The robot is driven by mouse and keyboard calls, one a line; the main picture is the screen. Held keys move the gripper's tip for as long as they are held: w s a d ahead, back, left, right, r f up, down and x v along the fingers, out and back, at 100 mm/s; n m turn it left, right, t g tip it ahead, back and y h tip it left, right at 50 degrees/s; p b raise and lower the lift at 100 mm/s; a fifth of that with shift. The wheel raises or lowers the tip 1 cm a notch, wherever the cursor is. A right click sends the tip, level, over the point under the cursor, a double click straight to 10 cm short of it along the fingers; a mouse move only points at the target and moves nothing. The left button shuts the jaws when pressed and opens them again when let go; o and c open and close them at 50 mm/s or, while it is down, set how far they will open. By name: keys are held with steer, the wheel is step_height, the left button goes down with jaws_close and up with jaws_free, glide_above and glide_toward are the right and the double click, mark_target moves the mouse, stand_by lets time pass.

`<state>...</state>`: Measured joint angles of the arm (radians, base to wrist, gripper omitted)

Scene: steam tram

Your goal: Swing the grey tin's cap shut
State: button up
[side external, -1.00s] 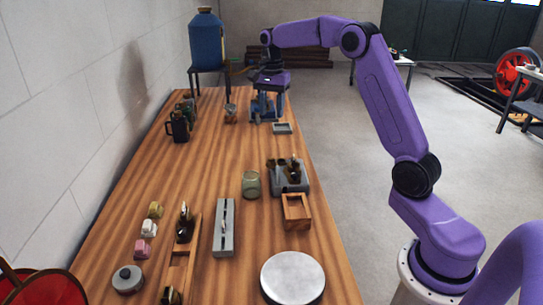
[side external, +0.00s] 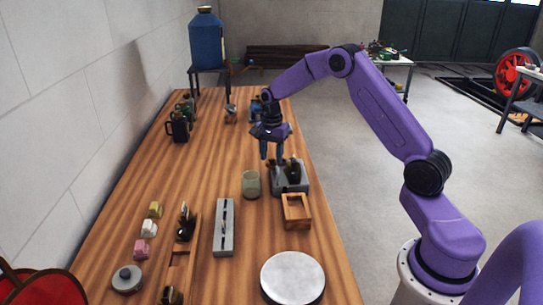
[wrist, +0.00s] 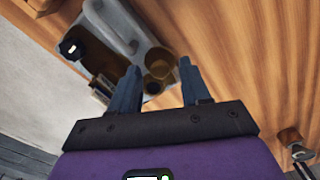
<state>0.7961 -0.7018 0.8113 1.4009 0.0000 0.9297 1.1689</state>
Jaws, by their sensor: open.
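The grey tin (side external: 278,188) stands near the right edge of the wooden table, with dark and brown fittings on top. In the wrist view the tin (wrist: 100,60) shows a raised grey handle (wrist: 115,22), a black round fitting (wrist: 70,48) and a round brown part (wrist: 158,64) that looks like the cap or its neck. I cannot tell how far the cap is swung. My gripper (side external: 271,158) points down just above and behind the tin, open and empty. In the wrist view its fingertips (wrist: 158,78) lie either side of the brown part, with no clear contact.
A green glass jar (side external: 251,184) stands close left of the tin. An open wooden box (side external: 296,211) stands in front. A grey slotted block (side external: 224,228) and a round pale disc (side external: 292,277) are nearer.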

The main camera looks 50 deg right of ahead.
steer(key=shift+f, duration=0.35)
jaws_close()
